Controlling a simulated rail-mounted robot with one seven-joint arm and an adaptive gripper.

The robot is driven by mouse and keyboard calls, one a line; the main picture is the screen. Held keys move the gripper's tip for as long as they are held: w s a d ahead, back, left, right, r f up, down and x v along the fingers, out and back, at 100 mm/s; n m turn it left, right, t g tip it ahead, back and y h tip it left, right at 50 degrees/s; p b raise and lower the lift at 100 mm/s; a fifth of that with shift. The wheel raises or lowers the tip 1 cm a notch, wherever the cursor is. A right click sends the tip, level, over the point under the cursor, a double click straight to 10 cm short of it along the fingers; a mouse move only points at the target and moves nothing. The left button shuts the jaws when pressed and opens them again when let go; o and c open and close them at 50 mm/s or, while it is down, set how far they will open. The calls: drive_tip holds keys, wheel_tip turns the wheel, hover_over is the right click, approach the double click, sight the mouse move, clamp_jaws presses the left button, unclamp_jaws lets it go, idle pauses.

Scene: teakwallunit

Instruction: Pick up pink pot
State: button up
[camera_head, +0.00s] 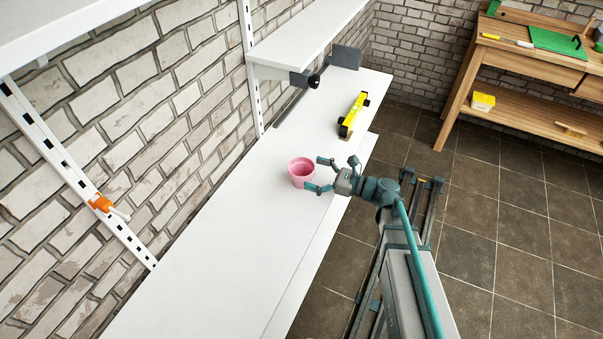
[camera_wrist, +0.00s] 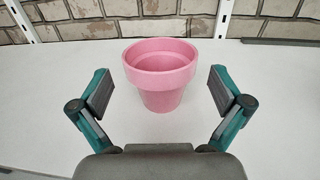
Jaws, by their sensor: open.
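The pink pot (camera_head: 301,171) stands upright on the white shelf (camera_head: 225,240), its open top facing up. In the wrist view the pot (camera_wrist: 161,80) is ahead of my gripper, roughly centred between the fingers and slightly beyond their tips. My gripper (camera_head: 318,174) is open and empty at shelf level, on the right side of the pot in the head view. In the wrist view its fingers (camera_wrist: 158,92) are spread wider than the pot. I see a gap between each finger and the pot there.
A dark grey clamp-like tool (camera_head: 314,80) is near the wall. An upper shelf (camera_head: 305,30) overhangs the back. A brick wall borders the left. The front of the shelf is clear.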

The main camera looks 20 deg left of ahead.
sight(291, 165)
drive_tip(key=a+p, duration=0.1)
drive_tip(key=a, duration=0.3)
drive_tip(key=shift+w+r, duration=0.1)
drive_tip(key=shift+w, duration=0.05)
drive_tip(key=c, duration=1.1)
drive_tip(key=shift+r, duration=0.1)
drive_tip(key=shift+c, duration=0.2)
